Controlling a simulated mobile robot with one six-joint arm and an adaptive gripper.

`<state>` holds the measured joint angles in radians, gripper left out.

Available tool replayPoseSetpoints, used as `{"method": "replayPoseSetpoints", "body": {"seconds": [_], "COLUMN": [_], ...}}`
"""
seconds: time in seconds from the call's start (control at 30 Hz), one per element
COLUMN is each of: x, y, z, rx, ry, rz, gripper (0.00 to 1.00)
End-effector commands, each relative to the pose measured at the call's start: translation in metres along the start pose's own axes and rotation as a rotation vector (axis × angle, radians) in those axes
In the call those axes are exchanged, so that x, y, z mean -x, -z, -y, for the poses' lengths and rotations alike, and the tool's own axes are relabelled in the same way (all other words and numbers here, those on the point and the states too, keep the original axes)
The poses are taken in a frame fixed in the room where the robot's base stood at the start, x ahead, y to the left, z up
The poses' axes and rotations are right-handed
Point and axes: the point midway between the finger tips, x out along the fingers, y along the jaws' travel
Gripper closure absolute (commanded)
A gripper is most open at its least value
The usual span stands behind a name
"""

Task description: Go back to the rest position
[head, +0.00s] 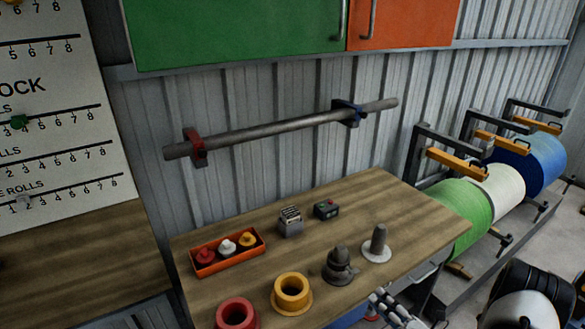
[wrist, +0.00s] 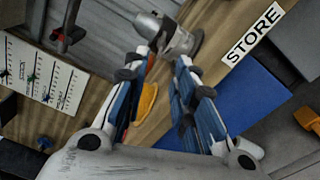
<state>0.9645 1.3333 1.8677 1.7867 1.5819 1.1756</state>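My gripper (head: 378,302) shows at the bottom of the head view, low by the front edge of the wooden bench (head: 345,215). In the wrist view my gripper (wrist: 166,58) has its two blue-padded fingers spread apart. Nothing is held between them; bench top and a yellow piece (wrist: 147,102) show through the gap. In the head view the grey peg (head: 378,240) stands upright near the bench's right end.
The bench also carries a grey stepped piece (head: 340,266), a yellow flanged ring (head: 292,292), a red ring (head: 236,314), an orange tray (head: 203,270) of knobs and two small boxes. A bar (head: 270,130) hangs on the wall. Rolls (head: 462,213) stand on a rack right.

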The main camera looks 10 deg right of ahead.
Motion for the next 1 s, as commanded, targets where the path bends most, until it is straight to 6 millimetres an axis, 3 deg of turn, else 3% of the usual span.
{"method": "replayPoseSetpoints", "body": {"seconds": [0.17, 0.3, 0.47, 0.7, 0.83, 1.0], "x": [-0.025, -0.047, -0.05, -0.017, 0.013, 0.055], "y": [0.01, 0.041, 0.089, 0.156, 0.181, 0.198], "z": [-0.051, -0.125, -0.2, -0.281, -0.309, -0.334], "rx": [0.16, 0.421, 0.757, 1.287, 1.587, 1.988], "ry": [-0.049, -0.135, -0.263, -0.502, -0.654, -0.87], "rz": [-0.159, -0.406, -0.688, -1.066, -1.249, -1.459], "gripper": [0.75, 0.75, 0.75, 0.75, 0.75, 0.75]}}
